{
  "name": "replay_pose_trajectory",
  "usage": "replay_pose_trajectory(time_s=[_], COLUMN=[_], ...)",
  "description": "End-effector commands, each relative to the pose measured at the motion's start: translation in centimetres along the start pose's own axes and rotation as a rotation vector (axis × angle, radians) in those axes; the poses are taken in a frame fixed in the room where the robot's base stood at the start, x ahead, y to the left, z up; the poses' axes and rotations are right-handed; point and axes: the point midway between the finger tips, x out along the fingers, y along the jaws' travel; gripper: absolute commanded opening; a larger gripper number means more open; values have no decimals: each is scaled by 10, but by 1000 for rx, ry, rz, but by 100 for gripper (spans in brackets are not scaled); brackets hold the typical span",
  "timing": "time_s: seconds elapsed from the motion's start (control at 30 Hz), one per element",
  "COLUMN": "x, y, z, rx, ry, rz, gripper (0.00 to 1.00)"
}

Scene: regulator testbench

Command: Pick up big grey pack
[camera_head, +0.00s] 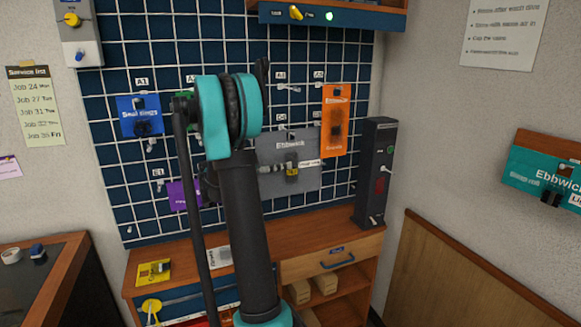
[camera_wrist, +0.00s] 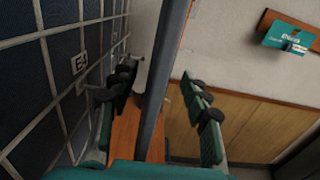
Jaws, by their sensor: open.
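The big grey pack (camera_head: 270,150), marked Ebbwick, hangs on the blue grid board in the head view, right of my upright arm, which covers part of its left side. A yellow tag and a white label show on its front. My gripper (camera_wrist: 163,88) is open in the wrist view, with one finger on the board side and one on the room side. A long grey strip (camera_wrist: 168,55) runs between the fingers, seemingly the pack seen edge-on; I cannot tell whether either finger touches it. In the head view the gripper is mostly hidden behind my arm.
A blue pack (camera_head: 139,116), a purple pack (camera_head: 178,196) and an orange pack (camera_head: 335,120) hang on the grid board (camera_head: 130,75). A tall dark box (camera_head: 374,165) stands right on the wooden bench (camera_head: 325,250). Metal hooks jut from the board.

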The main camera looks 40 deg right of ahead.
Motion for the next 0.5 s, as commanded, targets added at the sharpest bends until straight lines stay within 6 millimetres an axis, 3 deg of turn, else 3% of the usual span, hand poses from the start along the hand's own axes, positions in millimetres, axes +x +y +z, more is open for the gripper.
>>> replay_pose_trajectory(time_s=[0.2,0.5], x=[0,0], y=[0,0], z=[0,0], rx=[0,0], ry=[0,0], rz=[1,1], gripper=[47,10])
